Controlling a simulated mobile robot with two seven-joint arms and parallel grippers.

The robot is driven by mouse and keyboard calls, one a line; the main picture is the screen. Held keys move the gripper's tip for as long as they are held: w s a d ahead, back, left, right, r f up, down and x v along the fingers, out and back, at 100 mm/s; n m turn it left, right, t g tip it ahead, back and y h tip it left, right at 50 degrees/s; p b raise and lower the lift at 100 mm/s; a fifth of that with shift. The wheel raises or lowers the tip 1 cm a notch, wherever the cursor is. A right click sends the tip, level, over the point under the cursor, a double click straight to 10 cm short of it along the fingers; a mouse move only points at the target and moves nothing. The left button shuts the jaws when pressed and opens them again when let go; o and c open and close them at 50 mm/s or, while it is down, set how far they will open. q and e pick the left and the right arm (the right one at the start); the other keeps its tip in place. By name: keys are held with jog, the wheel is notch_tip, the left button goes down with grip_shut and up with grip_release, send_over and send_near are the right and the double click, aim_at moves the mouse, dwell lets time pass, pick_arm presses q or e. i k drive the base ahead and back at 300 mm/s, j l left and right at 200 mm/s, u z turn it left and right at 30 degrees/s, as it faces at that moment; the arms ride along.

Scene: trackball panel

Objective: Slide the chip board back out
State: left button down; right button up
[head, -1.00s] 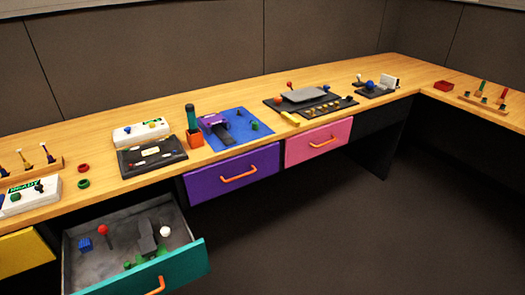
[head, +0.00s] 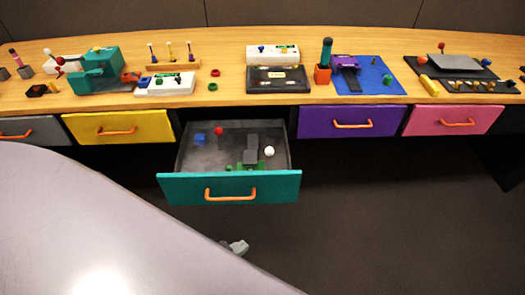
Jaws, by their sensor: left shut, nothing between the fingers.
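I cannot tell for sure which thing is the chip board. A dark grey block with green pieces (head: 244,167) lies in the open teal drawer (head: 230,188), too small to make out. A black panel with a grey plate and gold pieces (head: 480,87) sits on the desk at the right. My left gripper (head: 238,247) is small, grey and mostly hidden behind my arm, low in front of the teal drawer. It is shut, empty and apart from everything. My right gripper is not in view.
Yellow (head: 120,127), purple (head: 352,121) and pink (head: 453,120) drawers are shut. The floor at the lower right is clear.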

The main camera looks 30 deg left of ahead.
aim_at(260, 166)
jog(key=j+z, duration=0.1)
jog(key=j, duration=2)
jog(key=k, duration=0.05)
